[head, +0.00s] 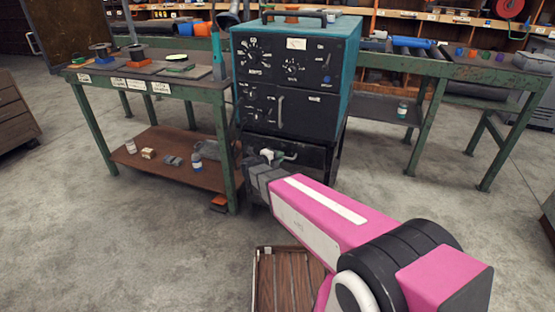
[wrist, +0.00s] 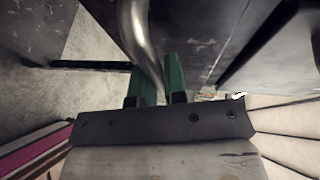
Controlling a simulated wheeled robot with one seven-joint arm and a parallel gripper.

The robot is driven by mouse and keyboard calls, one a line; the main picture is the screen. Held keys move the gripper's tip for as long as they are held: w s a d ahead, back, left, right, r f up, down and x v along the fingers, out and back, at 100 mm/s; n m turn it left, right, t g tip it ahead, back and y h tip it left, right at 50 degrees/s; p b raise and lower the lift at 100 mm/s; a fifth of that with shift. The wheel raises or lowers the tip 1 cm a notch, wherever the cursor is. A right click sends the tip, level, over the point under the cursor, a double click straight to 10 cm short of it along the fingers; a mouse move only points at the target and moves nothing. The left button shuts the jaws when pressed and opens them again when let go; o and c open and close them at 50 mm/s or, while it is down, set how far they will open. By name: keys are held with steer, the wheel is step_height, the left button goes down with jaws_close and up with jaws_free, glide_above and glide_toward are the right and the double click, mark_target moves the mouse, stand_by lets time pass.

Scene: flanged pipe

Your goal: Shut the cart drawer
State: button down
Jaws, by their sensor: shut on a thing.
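The cart (head: 340,165) stands in the middle of the head view, under a teal-and-black instrument cabinet (head: 295,75). Its dark drawer (head: 315,156) is just below the cabinet, with a pale handle (head: 290,156) on its front. How far the drawer stands out is hard to tell. My gripper has two green fingers (wrist: 158,90) in the wrist view. They are closed around the curved metal handle (wrist: 134,25), which passes between them. In the head view my pink arm reaches to the drawer front, and its wrist hides the lower part of the cart.
A green workbench (head: 220,110) with a brown lower shelf (head: 150,168) stands close to the left of the cart. Another green bench (head: 420,65) stands to the right. A slatted wooden pallet (head: 285,285) lies on the floor in front. Bare floor lies left and right.

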steer(key=w, duration=0.1)
steer(key=w+d, duration=0.1)
steer(key=w, duration=0.1)
steer(key=c, duration=1.2)
jaws_free()
steer(key=shift+d, duration=0.15)
steer(key=v, duration=1)
steer(key=shift+s+a+r, duration=0.15)
steer(key=shift+s+a, duration=0.1)
steer(key=shift+a, duration=0.05)
steer(key=shift+w, duration=0.1)
